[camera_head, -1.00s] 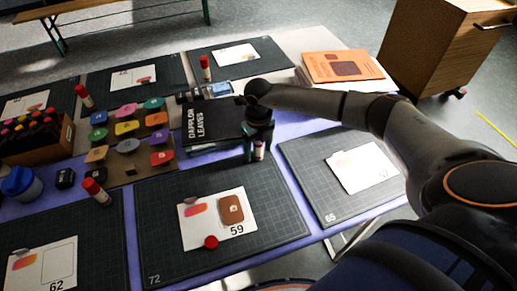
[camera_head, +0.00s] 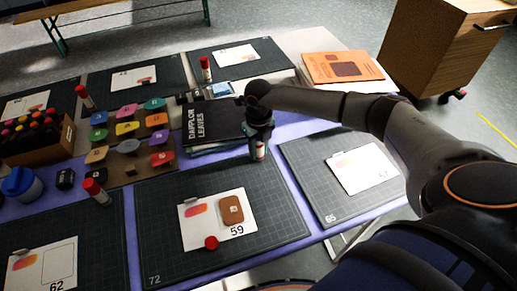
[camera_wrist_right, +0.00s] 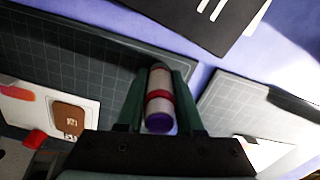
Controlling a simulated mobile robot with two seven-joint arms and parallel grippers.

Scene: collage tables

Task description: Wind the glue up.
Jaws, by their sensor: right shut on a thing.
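The glue stick (camera_head: 260,152) is a white tube with a red band, standing on the purple cloth between two cutting mats. My right gripper (camera_head: 259,143) comes from above and is shut on it. In the right wrist view the glue stick (camera_wrist_right: 159,97) lies between the two green fingers (camera_wrist_right: 159,95), with its purple end towards the camera. I cannot tell whether glue stands out of that end. A round red cap (camera_head: 211,242) lies on the card marked 59. My left gripper is not in view.
A black book marked "Dapplon Leaves" (camera_head: 207,119) lies just behind the glue stick. The mat marked 72 (camera_head: 160,225) is at the front, the mat marked 65 (camera_head: 310,170) to the right.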

